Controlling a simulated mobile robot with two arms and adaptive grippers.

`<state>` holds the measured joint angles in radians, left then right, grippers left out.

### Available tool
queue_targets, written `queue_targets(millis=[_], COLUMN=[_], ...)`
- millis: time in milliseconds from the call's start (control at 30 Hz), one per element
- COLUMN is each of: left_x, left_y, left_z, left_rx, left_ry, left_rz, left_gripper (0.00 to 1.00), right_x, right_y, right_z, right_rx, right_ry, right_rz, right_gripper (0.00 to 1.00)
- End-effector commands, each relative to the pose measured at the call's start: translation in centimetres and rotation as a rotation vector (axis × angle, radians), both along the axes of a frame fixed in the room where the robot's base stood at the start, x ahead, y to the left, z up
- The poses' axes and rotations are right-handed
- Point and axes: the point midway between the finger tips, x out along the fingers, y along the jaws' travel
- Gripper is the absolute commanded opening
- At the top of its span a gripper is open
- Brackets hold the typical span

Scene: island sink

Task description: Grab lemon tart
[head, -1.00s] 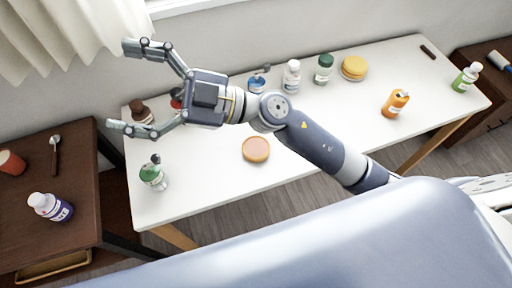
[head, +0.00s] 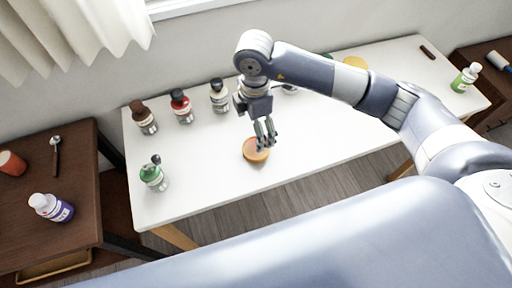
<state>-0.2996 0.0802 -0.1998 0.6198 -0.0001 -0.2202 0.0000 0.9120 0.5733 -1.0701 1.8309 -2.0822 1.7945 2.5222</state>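A round, flat, orange-tan tart (head: 252,157) lies on the white table (head: 200,195) near its front edge, left of centre. My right gripper (head: 265,141) points down over the tart, and its fingertips overlap the tart's upper right part in the head view. The fingers look close together from this angle, so I cannot tell how far they are open or whether they touch the tart. A yellow round item (head: 355,62) at the back of the table is mostly hidden behind my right arm. My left gripper is not in view.
Brown-capped (head: 145,118), red (head: 181,106) and dark-capped (head: 219,96) bottles stand along the back left. A green pump bottle (head: 153,174) stands front left. A green bottle (head: 465,78) is far right.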

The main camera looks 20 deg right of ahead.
Motion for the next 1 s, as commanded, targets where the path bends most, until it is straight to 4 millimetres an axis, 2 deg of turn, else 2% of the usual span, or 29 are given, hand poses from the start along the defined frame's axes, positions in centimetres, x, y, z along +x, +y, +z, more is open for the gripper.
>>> queue_targets(millis=[100, 367, 533, 633, 767, 967, 1000], left_x=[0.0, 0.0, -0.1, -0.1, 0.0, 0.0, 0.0], left_y=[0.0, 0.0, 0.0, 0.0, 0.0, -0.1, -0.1], left_z=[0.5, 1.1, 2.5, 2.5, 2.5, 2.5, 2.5], left_rx=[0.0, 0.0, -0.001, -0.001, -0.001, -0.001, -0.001], left_ry=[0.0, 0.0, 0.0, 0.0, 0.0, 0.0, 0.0], left_rz=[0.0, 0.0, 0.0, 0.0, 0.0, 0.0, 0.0], left_gripper=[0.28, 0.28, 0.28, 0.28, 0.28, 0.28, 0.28], right_x=[-0.1, -0.3, -0.7, -0.6, -0.6, -0.6, -0.6], right_y=[0.0, 0.1, 0.3, 0.4, 0.4, 0.4, 0.4], right_z=[-1.9, -4.0, -6.4, -7.9, -8.7, -8.8, -8.8], right_rx=[0.002, 0.004, 0.002, 0.005, 0.005, 0.006, 0.006], right_ry=[0.004, 0.003, 0.005, 0.004, 0.002, 0.001, 0.001], right_rz=[0.001, 0.003, 0.004, 0.004, 0.004, 0.005, 0.005], right_gripper=[0.9, 0.9, 0.9, 0.9, 0.9, 0.9, 0.81])
